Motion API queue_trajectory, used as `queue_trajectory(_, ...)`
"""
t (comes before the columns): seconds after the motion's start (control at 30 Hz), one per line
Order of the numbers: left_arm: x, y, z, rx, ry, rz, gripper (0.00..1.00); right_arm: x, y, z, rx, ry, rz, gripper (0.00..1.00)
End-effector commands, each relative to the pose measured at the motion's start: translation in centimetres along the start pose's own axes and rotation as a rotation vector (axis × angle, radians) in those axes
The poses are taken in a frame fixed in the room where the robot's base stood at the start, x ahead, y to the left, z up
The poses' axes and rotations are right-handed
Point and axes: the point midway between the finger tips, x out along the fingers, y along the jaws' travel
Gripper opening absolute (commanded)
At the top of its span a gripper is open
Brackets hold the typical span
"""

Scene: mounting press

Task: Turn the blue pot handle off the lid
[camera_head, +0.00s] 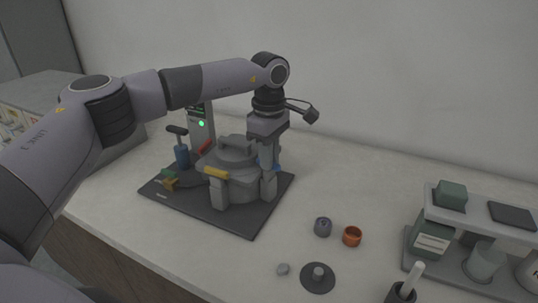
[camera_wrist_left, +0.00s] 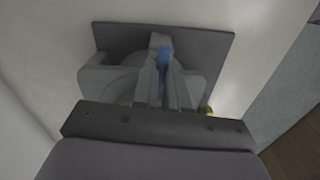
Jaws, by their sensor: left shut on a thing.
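The grey mounting press pot (camera_head: 240,187) stands on a dark base plate (camera_head: 247,222), with its grey lid (camera_head: 236,148) on top. A yellow handle (camera_head: 216,172) sits at the pot's front and a red handle (camera_head: 205,147) at its back left. The blue pot handle (camera_head: 278,167) is at the right side, mostly hidden by my left gripper (camera_head: 268,162). In the left wrist view the blue handle (camera_wrist_left: 163,57) shows between the fingers of my left gripper (camera_wrist_left: 164,68), which is shut on it. My right gripper is not in view.
A post with a green light (camera_head: 201,124) and a blue-bodied lever (camera_head: 182,156) stand left of the pot. A purple-grey jar (camera_head: 322,227), an orange ring (camera_head: 352,236) and a knobbed disc (camera_head: 318,278) lie right front. A shelf unit (camera_head: 470,211) stands far right.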

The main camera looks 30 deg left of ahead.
Motion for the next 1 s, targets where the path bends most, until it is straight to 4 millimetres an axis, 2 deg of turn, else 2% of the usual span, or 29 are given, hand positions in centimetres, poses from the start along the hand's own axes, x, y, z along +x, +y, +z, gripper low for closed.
queue_trajectory(0.27, -0.1, 0.0, 0.0, -0.144, 0.000, -0.002, 0.00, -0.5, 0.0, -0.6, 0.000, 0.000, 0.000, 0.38)
queue_trajectory(1.0, -0.1, 0.1, 0.0, -0.834, -0.001, -0.002, 0.00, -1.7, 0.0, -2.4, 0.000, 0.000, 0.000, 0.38)
